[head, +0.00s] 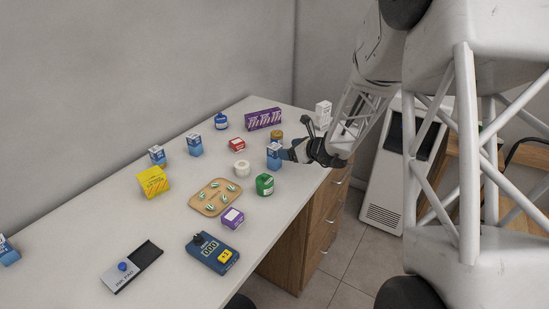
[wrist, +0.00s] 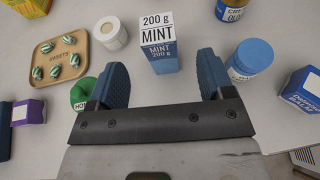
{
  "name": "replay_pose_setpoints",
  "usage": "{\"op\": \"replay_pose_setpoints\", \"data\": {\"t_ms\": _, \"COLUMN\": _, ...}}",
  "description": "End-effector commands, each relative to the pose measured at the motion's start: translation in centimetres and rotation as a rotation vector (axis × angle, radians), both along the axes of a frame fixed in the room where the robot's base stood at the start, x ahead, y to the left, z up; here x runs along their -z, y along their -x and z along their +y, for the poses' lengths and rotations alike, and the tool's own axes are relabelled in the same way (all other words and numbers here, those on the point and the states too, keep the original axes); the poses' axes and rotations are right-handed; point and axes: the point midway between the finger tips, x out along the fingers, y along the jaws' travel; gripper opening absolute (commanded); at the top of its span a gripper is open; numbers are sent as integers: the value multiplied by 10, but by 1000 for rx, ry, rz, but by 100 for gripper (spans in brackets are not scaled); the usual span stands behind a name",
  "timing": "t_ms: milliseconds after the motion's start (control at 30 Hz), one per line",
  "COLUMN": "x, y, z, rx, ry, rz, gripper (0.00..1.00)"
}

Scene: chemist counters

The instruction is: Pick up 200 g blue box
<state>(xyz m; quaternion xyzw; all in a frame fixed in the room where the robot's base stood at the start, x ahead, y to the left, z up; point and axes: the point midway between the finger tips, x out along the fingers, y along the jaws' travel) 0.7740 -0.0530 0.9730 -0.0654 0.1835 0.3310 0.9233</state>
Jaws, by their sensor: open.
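A blue and white box (wrist: 160,45) stands upright in the wrist view, labelled "200 g MINT". In the head view a blue and white box (head: 274,157) stands beside my gripper near the counter's right edge. My gripper (wrist: 161,78) is open and empty. Its two blue fingers are spread wide, with the box just beyond and between them, apart from both. In the head view my gripper (head: 299,150) is low over the counter, right of the box. Other similar blue boxes stand further left: one (head: 195,145), another (head: 157,155) and one at the left edge (head: 9,251).
A green jar (wrist: 81,96) is close to the left finger, and a blue container (wrist: 250,57) is close to the right finger. A white tin (wrist: 110,33) and a wooden sweets tray (wrist: 45,82) lie to the left.

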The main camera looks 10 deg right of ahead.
Motion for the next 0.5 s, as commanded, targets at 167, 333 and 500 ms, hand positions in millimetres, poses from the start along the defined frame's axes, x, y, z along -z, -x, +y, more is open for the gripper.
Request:
{"op": "replay_pose_setpoints", "data": {"t_ms": 167, "x": 5, "y": -9, "z": 8, "rx": -2, "ry": 0, "rz": 1, "gripper": 74}}
{"op": "replay_pose_setpoints", "data": {"t_ms": 333, "x": 8, "y": -16, "z": 14, "rx": 0, "ry": 1, "rz": 0, "gripper": 74}}
{"op": "replay_pose_setpoints", "data": {"t_ms": 500, "x": 9, "y": -17, "z": 14, "rx": 0, "ry": 1, "rz": -1, "gripper": 74}}
